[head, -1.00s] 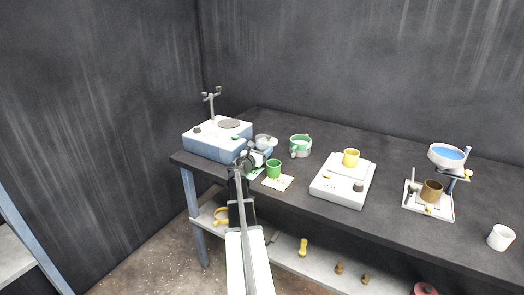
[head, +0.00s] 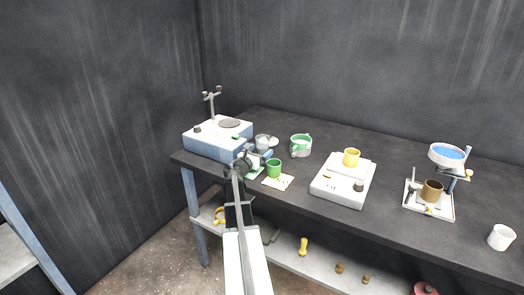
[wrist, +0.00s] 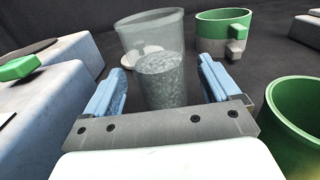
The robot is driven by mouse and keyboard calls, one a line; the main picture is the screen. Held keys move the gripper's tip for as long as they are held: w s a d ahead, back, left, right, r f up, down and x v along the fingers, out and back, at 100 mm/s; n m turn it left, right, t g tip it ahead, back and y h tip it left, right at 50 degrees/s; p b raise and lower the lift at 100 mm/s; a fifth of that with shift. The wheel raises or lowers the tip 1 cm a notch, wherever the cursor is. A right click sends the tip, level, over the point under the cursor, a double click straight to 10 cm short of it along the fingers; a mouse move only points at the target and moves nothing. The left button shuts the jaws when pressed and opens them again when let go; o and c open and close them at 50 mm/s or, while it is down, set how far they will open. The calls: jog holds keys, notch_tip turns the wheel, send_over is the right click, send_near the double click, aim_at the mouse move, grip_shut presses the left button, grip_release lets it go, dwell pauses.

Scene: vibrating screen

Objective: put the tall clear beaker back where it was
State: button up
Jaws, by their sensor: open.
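The tall clear beaker (wrist: 152,40) stands upright in the wrist view with grey grainy material in its lower part. It also shows in the head view (head: 262,140), beside the blue-and-white hot-plate unit. My gripper (wrist: 162,68) is open, with one blue finger on each side of the beaker's lower part. A gap shows between the beaker and each finger. In the head view my gripper (head: 259,156) is low over the bench and partly hidden by my own arm. The beaker's base is hidden in the head view.
A green cup (head: 274,169) stands close to the right of my gripper. A green-and-white mug (head: 301,146) stands behind it. The hot-plate unit (head: 207,145) is close on the left. A white balance (head: 335,190) with a yellow cup (head: 351,157) is further right.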

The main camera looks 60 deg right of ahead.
jog(key=a, duration=0.9)
jog(key=shift+a, duration=0.15)
jog(key=shift+o, duration=0.3)
